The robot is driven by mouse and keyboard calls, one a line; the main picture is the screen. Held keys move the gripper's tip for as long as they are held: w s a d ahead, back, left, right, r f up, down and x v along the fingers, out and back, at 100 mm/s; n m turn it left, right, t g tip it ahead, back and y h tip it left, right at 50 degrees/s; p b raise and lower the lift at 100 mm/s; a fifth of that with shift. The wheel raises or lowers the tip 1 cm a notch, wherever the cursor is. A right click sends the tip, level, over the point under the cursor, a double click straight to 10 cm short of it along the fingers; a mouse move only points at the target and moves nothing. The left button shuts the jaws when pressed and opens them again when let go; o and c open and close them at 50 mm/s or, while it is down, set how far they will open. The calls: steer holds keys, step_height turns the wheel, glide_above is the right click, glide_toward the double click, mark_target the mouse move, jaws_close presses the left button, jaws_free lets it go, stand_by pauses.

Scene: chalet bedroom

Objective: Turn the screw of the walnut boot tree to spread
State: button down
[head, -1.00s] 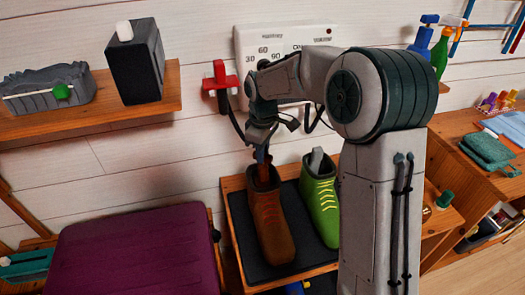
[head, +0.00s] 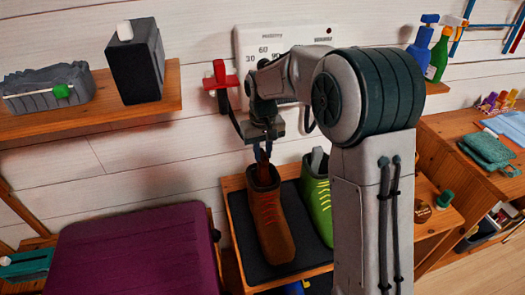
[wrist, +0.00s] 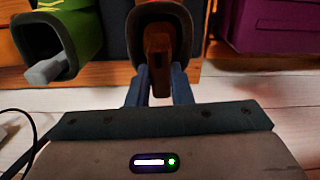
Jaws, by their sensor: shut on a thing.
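My gripper (head: 262,155) points down over the boot's top in the head view. In the wrist view my gripper (wrist: 159,88) has its two blue fingers on either side of the walnut piece, shut on it. The screw itself cannot be told apart from the rest of the tree; its lower part is hidden inside the boot.
A green boot (head: 318,203) with a grey insert stands close to the right, partly behind my arm. The dark mat (head: 243,248) lies on a wooden stand. A purple padded surface (head: 135,255) is at left.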

mark_target(263, 154)
steer(key=shift+m, duration=0.3)
stand_by(0.4)
steer(key=c, duration=1.3)
jaws_free()
steer(key=shift+r, duration=0.15)
step_height(263, 154, up, 14)
steer(key=shift+f, duration=0.2)
